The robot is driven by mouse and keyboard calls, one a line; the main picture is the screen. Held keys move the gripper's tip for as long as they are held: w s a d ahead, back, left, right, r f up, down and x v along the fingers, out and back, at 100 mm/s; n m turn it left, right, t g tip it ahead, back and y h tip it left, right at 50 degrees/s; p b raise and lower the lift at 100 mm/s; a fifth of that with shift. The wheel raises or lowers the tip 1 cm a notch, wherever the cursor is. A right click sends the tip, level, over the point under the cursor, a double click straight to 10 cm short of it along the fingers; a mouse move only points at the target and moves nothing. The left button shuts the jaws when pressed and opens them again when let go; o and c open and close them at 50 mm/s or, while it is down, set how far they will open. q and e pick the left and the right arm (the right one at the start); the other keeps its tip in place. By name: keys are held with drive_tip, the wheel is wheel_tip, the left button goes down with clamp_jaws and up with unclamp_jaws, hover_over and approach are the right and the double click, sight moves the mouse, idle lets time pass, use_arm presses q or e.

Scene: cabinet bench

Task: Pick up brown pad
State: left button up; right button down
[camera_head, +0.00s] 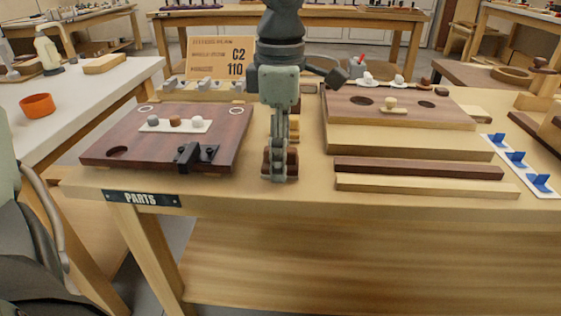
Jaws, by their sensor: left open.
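A small brown pad (175,122) sits between two white pads on a white strip (165,130). The strip lies on a dark red-brown board (225,120) at the left of the bench. My left gripper (278,172) hangs pointing down over the bench, right of that board, apart from the strip. It is seen edge-on and is open. A brown block (292,160) shows beside and partly behind its fingers; I cannot tell if they touch. My right gripper is not in view.
A black clamp-like fixture (195,155) stands at the board's front. A sign (220,58) stands behind. Stacked boards (400,140), long bars (420,170) and blue brackets (516,158) fill the right side. Bare bench shows along the front edge.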

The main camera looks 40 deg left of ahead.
use_arm(q)
drive_tip(key=shift+f, duration=0.25)
drive_tip(key=c, duration=1.3)
drive_tip(key=shift+o, duration=0.2)
drive_tip(key=shift+r, duration=0.15)
